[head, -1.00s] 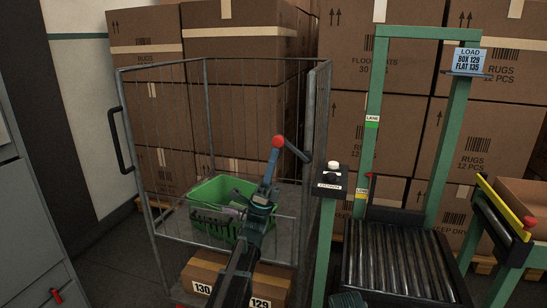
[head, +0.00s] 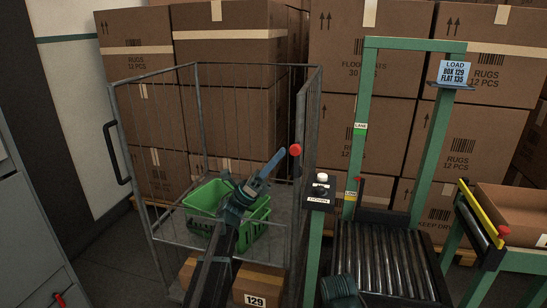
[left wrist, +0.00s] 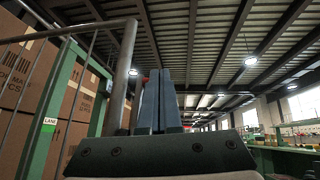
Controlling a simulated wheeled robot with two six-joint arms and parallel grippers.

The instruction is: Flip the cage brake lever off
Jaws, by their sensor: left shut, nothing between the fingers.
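The brake lever's red knob (head: 295,150) is at the right front post of the wire cage (head: 299,115). Its dark arm hardly shows, as if seen nearly end-on. My left gripper (head: 281,153) reaches up across the cage front, its blue fingers shut and empty. Their tips are just left of the knob; I cannot tell if they touch it. In the left wrist view the shut fingers (left wrist: 158,100) point up and a small red patch shows beside them, with a cage bar (left wrist: 126,75) to the left.
A green crate (head: 206,196) sits in the cage above a box labelled 129 (head: 262,284). A post with a button box (head: 320,191) stands close right of the knob. Further right are a roller conveyor (head: 385,265) and a green frame (head: 364,110). Stacked cartons fill the back.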

